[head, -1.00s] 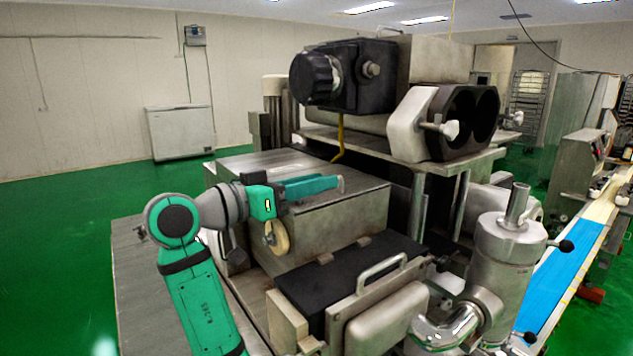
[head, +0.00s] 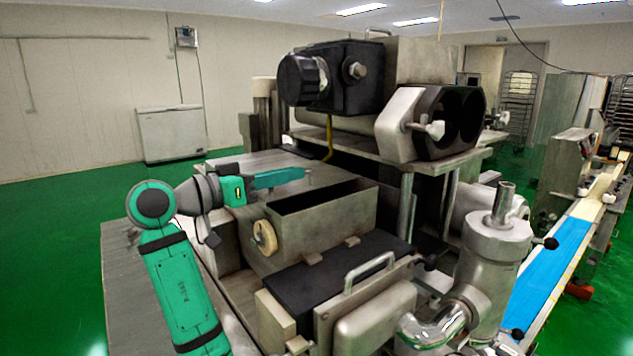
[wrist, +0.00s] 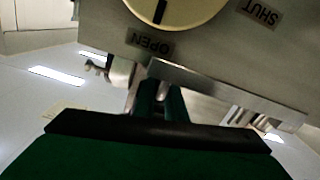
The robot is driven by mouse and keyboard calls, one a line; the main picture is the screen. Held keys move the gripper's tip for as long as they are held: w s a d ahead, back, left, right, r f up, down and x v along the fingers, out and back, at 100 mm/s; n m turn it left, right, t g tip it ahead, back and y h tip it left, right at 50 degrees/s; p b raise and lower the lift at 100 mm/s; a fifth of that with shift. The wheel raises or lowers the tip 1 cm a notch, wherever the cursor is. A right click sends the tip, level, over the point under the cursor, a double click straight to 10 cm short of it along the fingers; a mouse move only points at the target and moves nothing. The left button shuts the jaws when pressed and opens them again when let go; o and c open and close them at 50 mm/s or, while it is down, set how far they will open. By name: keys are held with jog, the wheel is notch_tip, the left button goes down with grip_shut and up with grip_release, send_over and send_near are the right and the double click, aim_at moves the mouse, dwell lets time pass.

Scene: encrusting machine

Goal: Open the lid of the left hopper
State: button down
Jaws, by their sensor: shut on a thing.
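The left hopper (head: 310,230) is the grey metal box with a round cream dial (head: 264,237) on its front. Its top shows a dark opening along the near side. Its flat grey lid (head: 240,162) appears to lie toward the back left of that opening. My green gripper (head: 306,174) is shut at the small handle on the lid's edge; the exact contact is hard to see. In the wrist view, the gripper fingers (wrist: 163,95) reach to a metal edge (wrist: 215,92), below the dial (wrist: 175,8) with its OPEN and SHUT labels.
The black motor block (head: 335,78) and twin-bore head (head: 455,118) overhang the back right. A steel cylinder (head: 497,245) and blue conveyor (head: 550,265) are at right. Green floor is free at left.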

jog(key=w+a, duration=0.2)
jog(key=w, duration=0.1)
jog(key=w+a, duration=0.3)
jog(key=shift+w+a+f, duration=0.1)
jog(key=shift+w+a, duration=0.05)
jog(key=shift+w, duration=0.05)
jog(key=c, duration=1.8)
grip_release()
jog(key=shift+c, duration=0.2)
jog(key=shift+a, duration=0.1)
